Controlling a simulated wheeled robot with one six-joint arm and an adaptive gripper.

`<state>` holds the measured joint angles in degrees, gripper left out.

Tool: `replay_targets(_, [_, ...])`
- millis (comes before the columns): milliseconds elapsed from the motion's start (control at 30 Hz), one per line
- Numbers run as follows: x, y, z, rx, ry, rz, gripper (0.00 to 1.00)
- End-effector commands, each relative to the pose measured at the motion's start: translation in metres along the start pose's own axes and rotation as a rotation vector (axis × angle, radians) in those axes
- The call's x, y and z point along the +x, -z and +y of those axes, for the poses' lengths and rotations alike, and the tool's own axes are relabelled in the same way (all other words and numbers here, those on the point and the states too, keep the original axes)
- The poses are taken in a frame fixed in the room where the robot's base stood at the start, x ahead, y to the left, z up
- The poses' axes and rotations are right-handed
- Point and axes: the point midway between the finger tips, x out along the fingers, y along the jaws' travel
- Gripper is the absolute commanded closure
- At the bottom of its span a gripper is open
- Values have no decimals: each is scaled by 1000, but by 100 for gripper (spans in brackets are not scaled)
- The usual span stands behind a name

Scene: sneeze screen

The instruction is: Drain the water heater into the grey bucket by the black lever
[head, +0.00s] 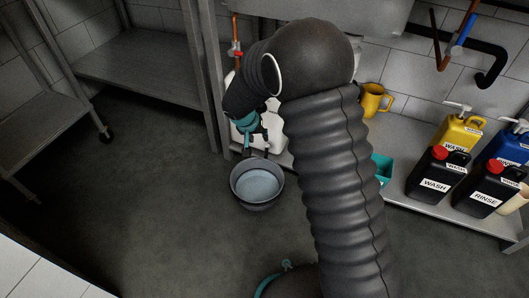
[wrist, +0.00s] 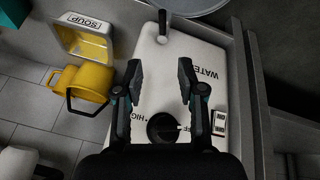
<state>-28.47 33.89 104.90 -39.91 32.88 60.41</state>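The white water heater (wrist: 205,50) fills the middle of the wrist view, marked WATER, with a black dial (wrist: 163,128) near HIGH and OFF. In the head view the heater (head: 272,128) is partly hidden behind my arm. A small black lever (wrist: 162,22) stands at the heater's far end. The grey bucket (head: 258,198) stands on the floor below; its inside is pale, and I cannot tell whether it holds water. Its rim (wrist: 190,8) shows at the top of the wrist view. My gripper (wrist: 159,78) is open and empty above the heater, its fingers apart, short of the lever.
A yellow jug (wrist: 82,85) and a SOUP container (wrist: 85,35) lie left of the heater in the wrist view. Several WASH and RINSE jugs (head: 434,175) stand on the shelf (head: 420,208) at right. A steel rack (head: 140,60) is at left. Floor around the bucket is clear.

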Motion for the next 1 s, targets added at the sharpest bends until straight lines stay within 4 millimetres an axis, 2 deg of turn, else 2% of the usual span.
replay_targets(267, [28,-2,-5,-2,-1,-2,61])
replay_targets(800, [122,-2,-5,-1,0,-1,61])
replay_targets(1000, [140,-2,-5,-1,0,0,61])
